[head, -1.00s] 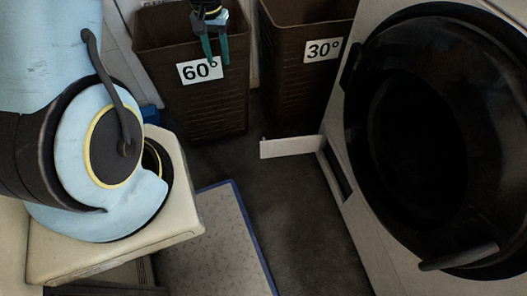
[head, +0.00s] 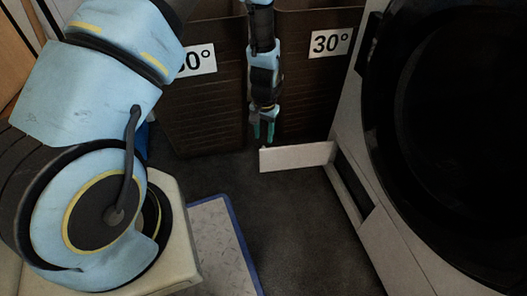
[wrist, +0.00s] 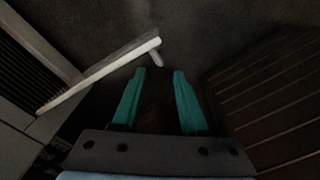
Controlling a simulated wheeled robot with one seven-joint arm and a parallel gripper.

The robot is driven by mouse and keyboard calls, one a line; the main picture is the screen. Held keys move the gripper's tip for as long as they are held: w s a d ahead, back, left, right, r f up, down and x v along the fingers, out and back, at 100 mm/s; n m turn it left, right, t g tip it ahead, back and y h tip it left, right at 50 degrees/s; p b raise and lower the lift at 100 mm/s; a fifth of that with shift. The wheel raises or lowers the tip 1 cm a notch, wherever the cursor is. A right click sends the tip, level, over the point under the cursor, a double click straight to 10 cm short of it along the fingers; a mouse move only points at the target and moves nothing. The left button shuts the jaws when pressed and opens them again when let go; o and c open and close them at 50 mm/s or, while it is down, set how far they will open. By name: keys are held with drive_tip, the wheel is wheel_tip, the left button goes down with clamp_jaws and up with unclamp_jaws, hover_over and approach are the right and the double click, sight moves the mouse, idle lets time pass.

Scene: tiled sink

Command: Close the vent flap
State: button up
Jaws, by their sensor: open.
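The vent flap (head: 297,157) is a white panel low on the front of the white machine. It stands open, sticking out to the left from the machine, close to the floor. The dark vent opening (head: 351,178) shows beside it. In the wrist view the flap (wrist: 100,75) slants from the lower left up to its free end near the middle, where a small peg sticks out. My gripper (head: 263,137) points down, open and empty, just behind the flap's free end. In the wrist view its teal fingers (wrist: 159,74) are apart, close to the flap; I cannot tell whether they touch it.
Two brown bins stand behind, one marked 30° (head: 300,95) and a partly covered one (head: 200,110) on the left. The bin wall (wrist: 270,95) is close on the right in the wrist view. The machine's round black door (head: 460,130) stands at right. Dark floor (head: 290,225) is clear in front.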

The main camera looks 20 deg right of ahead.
wheel_tip(320, 180, down, 7)
drive_tip(key=shift+f+b, duration=0.1)
drive_tip(key=shift+b, duration=1.1)
drive_tip(key=shift+c, duration=0.3)
drive_tip(key=shift+a, duration=0.1)
drive_tip(key=c, duration=0.6)
drive_tip(key=shift+w, duration=0.1)
clamp_jaws()
